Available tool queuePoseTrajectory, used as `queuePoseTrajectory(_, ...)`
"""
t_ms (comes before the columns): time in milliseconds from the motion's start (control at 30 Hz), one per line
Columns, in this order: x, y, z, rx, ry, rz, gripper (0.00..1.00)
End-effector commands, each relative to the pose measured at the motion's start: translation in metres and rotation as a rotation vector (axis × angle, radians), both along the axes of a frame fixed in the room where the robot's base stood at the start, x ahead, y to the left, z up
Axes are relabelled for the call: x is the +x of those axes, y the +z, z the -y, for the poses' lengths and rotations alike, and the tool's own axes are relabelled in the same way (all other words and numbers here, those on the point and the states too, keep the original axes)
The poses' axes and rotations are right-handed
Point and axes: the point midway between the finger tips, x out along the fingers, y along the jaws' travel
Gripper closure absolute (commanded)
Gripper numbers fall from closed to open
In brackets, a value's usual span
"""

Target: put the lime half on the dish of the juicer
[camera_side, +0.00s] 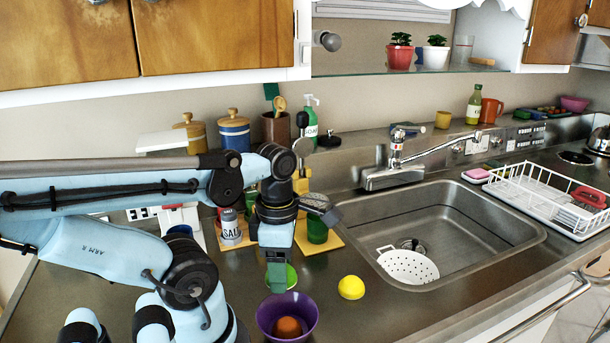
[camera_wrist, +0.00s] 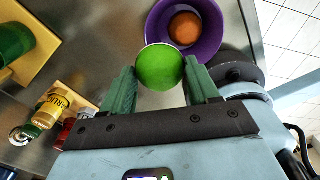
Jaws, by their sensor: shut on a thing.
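My gripper (camera_side: 277,277) points down above the counter and is shut on the lime half (camera_side: 291,274). In the wrist view the lime half (camera_wrist: 160,67) shows as a bright green round between the two green fingers of my gripper (camera_wrist: 161,82). It looks held off the counter, close to the purple bowl (camera_side: 262,318), whose rim it partly overlaps in the wrist view (camera_wrist: 217,43). An orange-brown round thing (camera_side: 288,327) lies in the bowl.
A yellow half-round fruit (camera_side: 351,287) lies right of my gripper, near the sink (camera_side: 480,225). A salt container (camera_side: 230,228) and a green vessel (camera_side: 317,228) on a yellow board (camera_side: 335,240) stand behind. Bare counter lies between the yellow fruit and the bowl.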

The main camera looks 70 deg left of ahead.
Motion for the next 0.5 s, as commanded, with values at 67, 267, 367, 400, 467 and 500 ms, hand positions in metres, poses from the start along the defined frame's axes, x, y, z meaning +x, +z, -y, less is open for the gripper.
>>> queuePoseTrajectory(67, 0.003, 0.005, 0.007, 0.0, -0.006, 0.0, 0.7)
queuePoseTrajectory(267, 0.006, 0.011, 0.018, 0.0, -0.002, 0.0, 0.7)
queuePoseTrajectory(367, 0.008, 0.015, 0.019, 0.0, -0.004, 0.0, 0.7)
queuePoseTrajectory(400, 0.01, 0.018, 0.019, 0.0, -0.007, 0.0, 0.7)
queuePoseTrajectory(467, 0.015, 0.024, 0.017, 0.0, -0.015, 0.0, 0.7)
queuePoseTrajectory(500, 0.019, 0.029, 0.015, 0.0, -0.022, 0.0, 0.7)
